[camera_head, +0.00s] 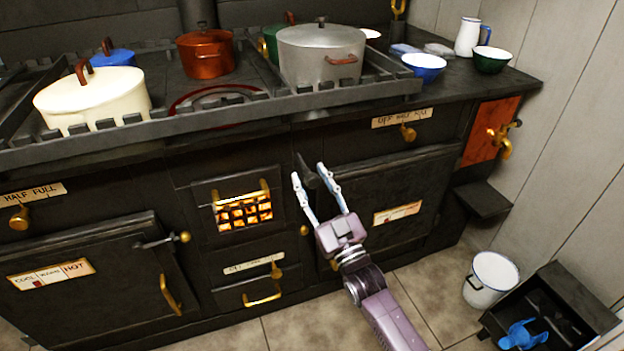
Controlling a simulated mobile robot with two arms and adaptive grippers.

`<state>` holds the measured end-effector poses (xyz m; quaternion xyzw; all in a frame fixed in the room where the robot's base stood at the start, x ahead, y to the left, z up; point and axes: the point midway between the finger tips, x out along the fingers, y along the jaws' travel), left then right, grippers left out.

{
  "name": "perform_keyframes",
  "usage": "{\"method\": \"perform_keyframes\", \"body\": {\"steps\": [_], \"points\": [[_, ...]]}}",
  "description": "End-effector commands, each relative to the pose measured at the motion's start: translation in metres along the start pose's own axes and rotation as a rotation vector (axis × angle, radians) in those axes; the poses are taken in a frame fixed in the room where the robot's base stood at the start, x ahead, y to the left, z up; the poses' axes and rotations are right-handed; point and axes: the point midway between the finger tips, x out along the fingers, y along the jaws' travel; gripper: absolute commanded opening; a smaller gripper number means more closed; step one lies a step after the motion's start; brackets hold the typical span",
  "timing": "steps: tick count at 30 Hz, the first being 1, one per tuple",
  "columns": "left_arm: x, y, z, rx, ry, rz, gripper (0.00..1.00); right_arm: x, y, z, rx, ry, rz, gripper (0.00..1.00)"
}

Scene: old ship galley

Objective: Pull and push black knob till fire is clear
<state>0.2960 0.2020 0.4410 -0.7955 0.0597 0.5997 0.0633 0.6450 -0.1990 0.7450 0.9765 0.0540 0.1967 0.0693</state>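The black knob (305,168) sticks out from the dark stove front, to the right of the fire grate. My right gripper (309,172) comes up from the lower right with its two pale fingers spread. Its fingertips are on either side of the knob in the picture; I cannot tell whether they touch it. The fire (243,212) glows orange and yellow behind brass-coloured bars in the small opening left of the gripper. My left gripper is not in view.
Pots stand on the railed stovetop, including a cream pot (93,95) and a large grey pot (320,55). An oven door handle (170,294) protrudes at lower left. A white bucket (490,278) and black bin (550,310) stand on the floor at right.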

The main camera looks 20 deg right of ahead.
Motion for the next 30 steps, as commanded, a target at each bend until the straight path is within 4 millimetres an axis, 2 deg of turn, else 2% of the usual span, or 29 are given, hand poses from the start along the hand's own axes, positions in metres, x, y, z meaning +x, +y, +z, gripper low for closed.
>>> {"method": "perform_keyframes", "body": {"steps": [9,13,24,30], "points": [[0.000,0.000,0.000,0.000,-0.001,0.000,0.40,-0.001,0.000,0.000,0.000,0.001,0.001,0.43],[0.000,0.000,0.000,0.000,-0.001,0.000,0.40,-0.011,0.000,0.001,0.000,-0.001,0.001,0.43],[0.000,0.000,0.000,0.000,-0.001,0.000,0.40,-0.084,0.000,0.001,0.000,-0.003,0.000,0.43],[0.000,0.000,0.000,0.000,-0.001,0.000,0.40,-0.112,0.000,0.001,0.000,-0.002,0.000,0.43]]}}
